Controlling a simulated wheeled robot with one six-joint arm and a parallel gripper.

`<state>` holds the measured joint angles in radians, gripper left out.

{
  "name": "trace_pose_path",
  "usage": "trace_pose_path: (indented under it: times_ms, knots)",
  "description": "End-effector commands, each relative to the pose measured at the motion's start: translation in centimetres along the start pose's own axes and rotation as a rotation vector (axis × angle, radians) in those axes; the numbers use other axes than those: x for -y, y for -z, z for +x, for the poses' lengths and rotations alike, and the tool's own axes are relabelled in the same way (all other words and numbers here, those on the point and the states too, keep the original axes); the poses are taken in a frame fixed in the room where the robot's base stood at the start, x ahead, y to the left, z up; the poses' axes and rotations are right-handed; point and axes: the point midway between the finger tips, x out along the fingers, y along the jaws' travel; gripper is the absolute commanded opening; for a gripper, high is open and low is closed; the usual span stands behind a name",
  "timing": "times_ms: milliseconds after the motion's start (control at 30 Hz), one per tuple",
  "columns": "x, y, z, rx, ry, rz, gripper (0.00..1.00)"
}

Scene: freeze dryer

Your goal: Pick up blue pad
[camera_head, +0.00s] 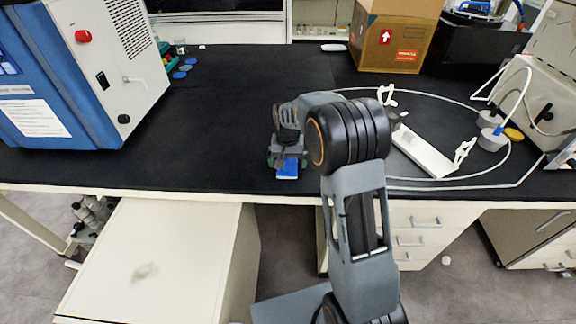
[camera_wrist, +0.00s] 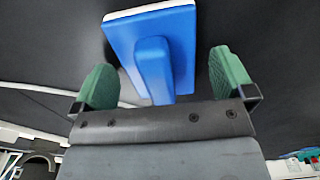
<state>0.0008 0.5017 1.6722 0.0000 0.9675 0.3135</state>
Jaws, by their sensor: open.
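The blue pad (camera_head: 287,168) lies on the black bench top near its front edge, just below my gripper in the head view. In the wrist view the blue pad (camera_wrist: 178,42) is a flat blue block with a pale edge and a raised blue grip. My gripper (camera_wrist: 165,85) is open, with one green finger on each side of the raised grip. Gaps show between the grip and both fingers. In the head view my gripper (camera_head: 287,160) partly covers the pad.
A blue and white machine (camera_head: 75,75) stands at the left. A cardboard box (camera_head: 392,38) stands at the back. A white holder (camera_head: 422,152) and looped white tubing lie to the right. The bench's middle left is clear.

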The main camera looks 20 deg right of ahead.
Motion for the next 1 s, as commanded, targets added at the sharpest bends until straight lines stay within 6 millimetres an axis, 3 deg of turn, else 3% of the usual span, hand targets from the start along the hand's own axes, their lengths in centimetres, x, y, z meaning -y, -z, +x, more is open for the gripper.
trace_pose_path:
  times_ms: [67,600,1000]
  knots:
    - [0.0,0.0,-0.02,0.0,0.0,0.0,0.97]
    - [0.0,0.0,-0.05,0.0,0.0,0.0,0.46]
    - [0.02,0.03,-0.97,-0.001,0.0,0.0,0.46]
